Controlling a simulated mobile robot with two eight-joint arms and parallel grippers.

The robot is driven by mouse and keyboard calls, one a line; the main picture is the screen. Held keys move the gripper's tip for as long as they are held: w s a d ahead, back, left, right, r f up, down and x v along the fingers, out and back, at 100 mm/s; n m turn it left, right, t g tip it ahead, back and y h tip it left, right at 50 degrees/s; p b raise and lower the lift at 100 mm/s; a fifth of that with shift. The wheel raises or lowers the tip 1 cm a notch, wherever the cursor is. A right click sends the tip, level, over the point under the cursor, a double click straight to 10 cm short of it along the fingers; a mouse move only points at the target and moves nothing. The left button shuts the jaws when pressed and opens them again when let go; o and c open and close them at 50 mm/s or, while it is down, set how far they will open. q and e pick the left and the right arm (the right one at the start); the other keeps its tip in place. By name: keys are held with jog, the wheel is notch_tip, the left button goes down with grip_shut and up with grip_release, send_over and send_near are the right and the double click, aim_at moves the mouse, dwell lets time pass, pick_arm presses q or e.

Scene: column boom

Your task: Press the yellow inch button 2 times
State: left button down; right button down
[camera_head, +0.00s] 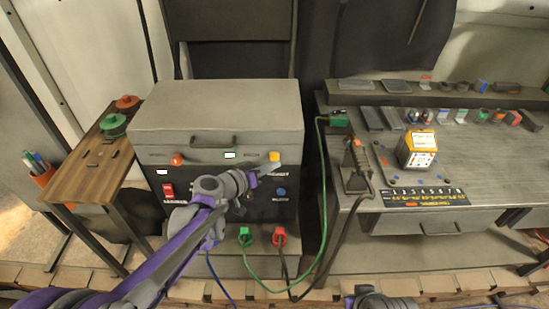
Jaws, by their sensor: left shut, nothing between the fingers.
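The yellow button (274,156) sits at the upper right of the front panel of a grey-topped machine (215,110). My left gripper (258,175) is in front of that panel, a little below and left of the yellow button. It is shut and empty. Its tips look close to the button, but I cannot tell whether they touch. My left arm hides part of the panel's middle. A grey part of my right arm shows at the bottom edge, but its gripper is not visible.
The panel also has an orange knob (177,159), a red switch (168,191) and a blue button (281,191). A workbench (470,160) with a yellow-topped box (418,148) stands right, a wooden side table (90,170) left.

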pick_arm(q)
jog(key=shift+w, duration=0.1)
jog(key=shift+w, duration=0.35)
jog(key=shift+w, duration=0.45)
dwell(0.9)
jog(key=shift+s, duration=0.9)
jog(key=shift+s+p, duration=0.35)
jog(key=shift+s, duration=2.15)
